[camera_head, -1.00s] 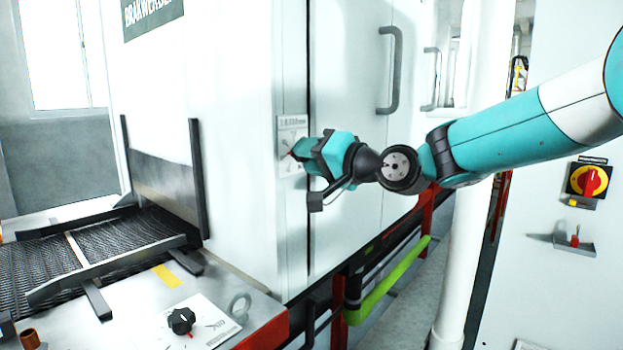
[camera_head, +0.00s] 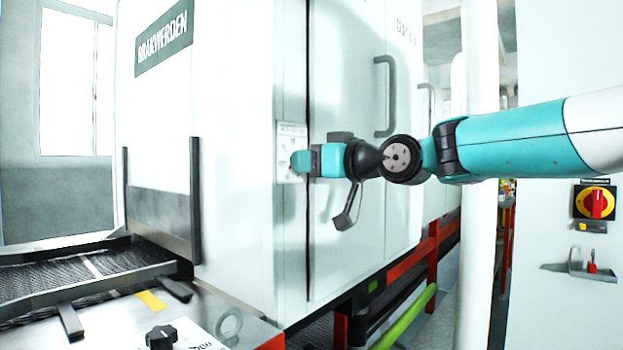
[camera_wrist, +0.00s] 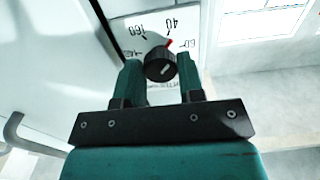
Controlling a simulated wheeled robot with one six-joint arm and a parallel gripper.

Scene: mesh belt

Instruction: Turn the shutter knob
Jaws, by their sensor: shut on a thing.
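A black round knob (camera_wrist: 160,65) with a red pointer mark sits on a white dial plate (camera_wrist: 150,22) with printed numbers, seen upside down in the wrist view. The red mark lies near the printed 40, towards the 60. My gripper (camera_wrist: 160,72) has its teal fingers on either side of this knob and is shut on it. In the head view my gripper (camera_head: 298,163) reaches the plate (camera_head: 290,132) on the white machine's side and hides the knob. Another black knob (camera_head: 161,337) stands on a plate at the front of the belt table.
A mesh belt (camera_head: 50,275) runs into the machine at left. Door handles (camera_head: 385,95) stick out beyond the gripper. A red and yellow switch (camera_head: 596,203) and a small bracket (camera_head: 583,265) are on the right wall. A white pipe (camera_head: 479,200) stands behind my arm.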

